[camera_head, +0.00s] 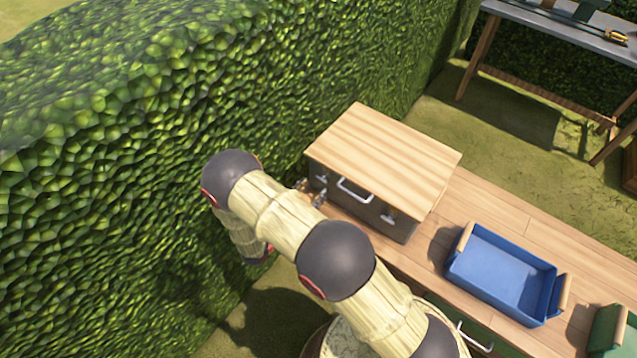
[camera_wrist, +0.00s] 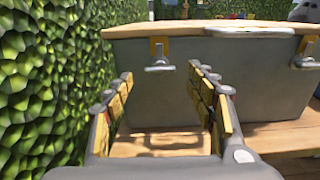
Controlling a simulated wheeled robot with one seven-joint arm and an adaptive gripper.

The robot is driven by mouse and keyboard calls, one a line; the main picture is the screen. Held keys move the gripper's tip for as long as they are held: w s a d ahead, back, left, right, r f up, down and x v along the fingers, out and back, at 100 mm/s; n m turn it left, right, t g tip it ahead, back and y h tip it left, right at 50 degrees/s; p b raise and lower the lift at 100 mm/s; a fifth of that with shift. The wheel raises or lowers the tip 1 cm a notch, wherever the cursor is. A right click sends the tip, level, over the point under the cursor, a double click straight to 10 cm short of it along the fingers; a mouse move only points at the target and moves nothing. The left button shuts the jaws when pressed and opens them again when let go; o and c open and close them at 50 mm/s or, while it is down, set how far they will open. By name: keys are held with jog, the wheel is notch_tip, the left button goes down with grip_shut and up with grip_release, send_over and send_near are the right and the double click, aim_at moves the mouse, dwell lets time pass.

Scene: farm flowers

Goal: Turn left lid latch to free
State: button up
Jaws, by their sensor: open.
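A grey box (camera_head: 400,225) with a wooden lid (camera_head: 385,155) stands on the wooden bench top; it fills the wrist view (camera_wrist: 265,75). The left lid latch (camera_head: 321,179) is a small pale metal piece near the left end of the box front. In the wrist view the left latch (camera_wrist: 158,62) hangs below a yellow plate, its bar lying crosswise. My gripper (camera_wrist: 161,72) is open and empty, its fingers pointing at the box front, with the latch ahead between them. In the head view my gripper (camera_head: 312,192) is just in front of the latch; contact cannot be told.
A pale handle (camera_head: 354,190) and a right latch (camera_head: 388,217) are on the same box front. A blue tray (camera_head: 500,275) with wooden grips stands to the right, then a green container (camera_head: 607,330). A tall hedge (camera_head: 200,90) runs close on the left.

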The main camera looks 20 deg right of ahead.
aim_at(323, 178)
jog(key=shift+b+x, duration=0.35)
jog(key=shift+x, duration=1.85)
jog(key=c, duration=1.1)
jog(key=shift+c, duration=0.3)
